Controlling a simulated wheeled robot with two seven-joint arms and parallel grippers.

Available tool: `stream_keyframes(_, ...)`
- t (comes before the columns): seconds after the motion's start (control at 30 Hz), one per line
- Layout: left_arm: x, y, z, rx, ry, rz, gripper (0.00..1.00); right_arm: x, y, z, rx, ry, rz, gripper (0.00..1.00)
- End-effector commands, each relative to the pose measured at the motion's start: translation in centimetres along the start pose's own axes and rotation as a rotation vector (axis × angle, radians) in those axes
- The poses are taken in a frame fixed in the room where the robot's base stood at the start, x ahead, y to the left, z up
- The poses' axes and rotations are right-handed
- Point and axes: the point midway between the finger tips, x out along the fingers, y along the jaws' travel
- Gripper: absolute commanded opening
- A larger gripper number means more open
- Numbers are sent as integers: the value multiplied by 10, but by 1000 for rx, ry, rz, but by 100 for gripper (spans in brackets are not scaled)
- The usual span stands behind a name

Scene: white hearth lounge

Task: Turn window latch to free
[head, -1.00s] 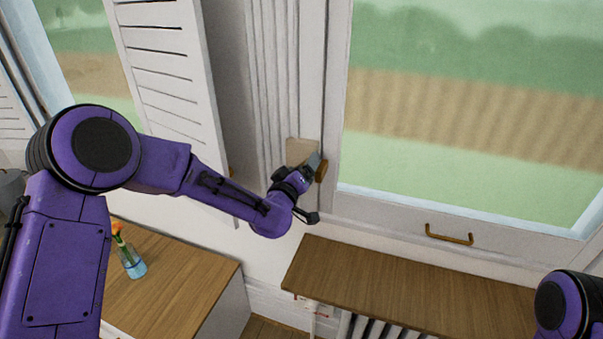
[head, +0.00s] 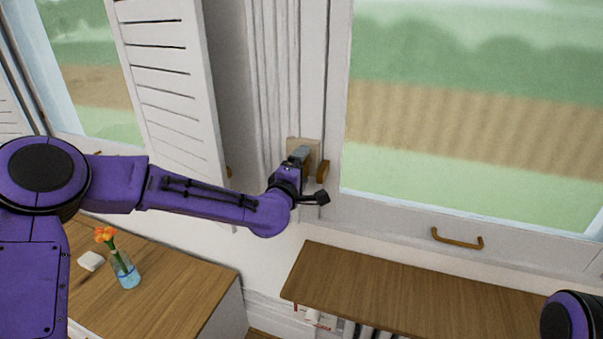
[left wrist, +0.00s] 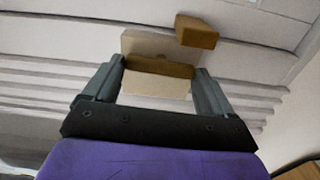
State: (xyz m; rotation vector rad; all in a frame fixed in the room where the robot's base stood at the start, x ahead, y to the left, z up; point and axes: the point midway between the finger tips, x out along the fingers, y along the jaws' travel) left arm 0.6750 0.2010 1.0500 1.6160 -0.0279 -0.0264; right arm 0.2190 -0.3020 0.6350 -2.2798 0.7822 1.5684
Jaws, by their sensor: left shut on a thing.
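The window latch (left wrist: 160,67) is a brown wooden-looking bar in front of a pale beige plate (left wrist: 146,45) on the white window frame. My left gripper (left wrist: 158,82) is shut on the bar, with a grey finger at each end of it in the left wrist view. In the head view, my left gripper (head: 301,155) points up at the plate and hides most of the bar. A separate brown block (left wrist: 197,30) sits beside the plate; in the head view this brown block (head: 322,171) is just right of the gripper. My right gripper is out of view.
A white louvred shutter (head: 175,85) stands left of the latch. The large window (head: 470,110) is to the right, with a brass-coloured handle (head: 457,239) on its lower rail. A wooden shelf (head: 400,290) lies below. A flower vase (head: 126,272) stands on the cabinet at left.

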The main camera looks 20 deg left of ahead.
Motion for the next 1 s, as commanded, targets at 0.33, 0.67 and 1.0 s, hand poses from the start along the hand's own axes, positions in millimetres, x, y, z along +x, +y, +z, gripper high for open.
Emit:
stream_keyframes(0.33,0,-1,0,-60,1,-1,55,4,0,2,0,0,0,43)
stream_keyframes(0.67,0,-1,0,-63,1,-1,55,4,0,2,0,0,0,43)
stream_keyframes(1.0,-3,-1,0,-61,0,0,100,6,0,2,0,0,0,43)
